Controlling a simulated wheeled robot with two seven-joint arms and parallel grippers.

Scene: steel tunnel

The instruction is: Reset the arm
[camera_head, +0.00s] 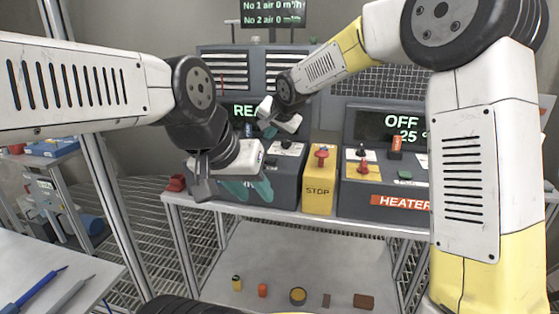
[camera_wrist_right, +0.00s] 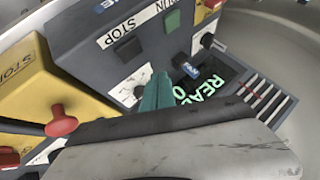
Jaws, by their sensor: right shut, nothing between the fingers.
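My left gripper (camera_head: 248,190) hangs in front of the left control box, its teal fingers pointing down and apart, with nothing seen between them. My right gripper (camera_head: 268,131) is farther back and higher, over the top of the same box near the green-lit display. In the right wrist view its teal fingers (camera_wrist_right: 156,92) are together and empty, above the panel close to the STOP label. Whether they touch the panel cannot be told.
The left control box (camera_head: 285,185), yellow STOP box (camera_head: 319,192) and HEATER box (camera_head: 385,185) stand side by side on a bench. Several small items lie on a lower shelf (camera_head: 300,262). A white table (camera_head: 85,285) with pens is at lower left.

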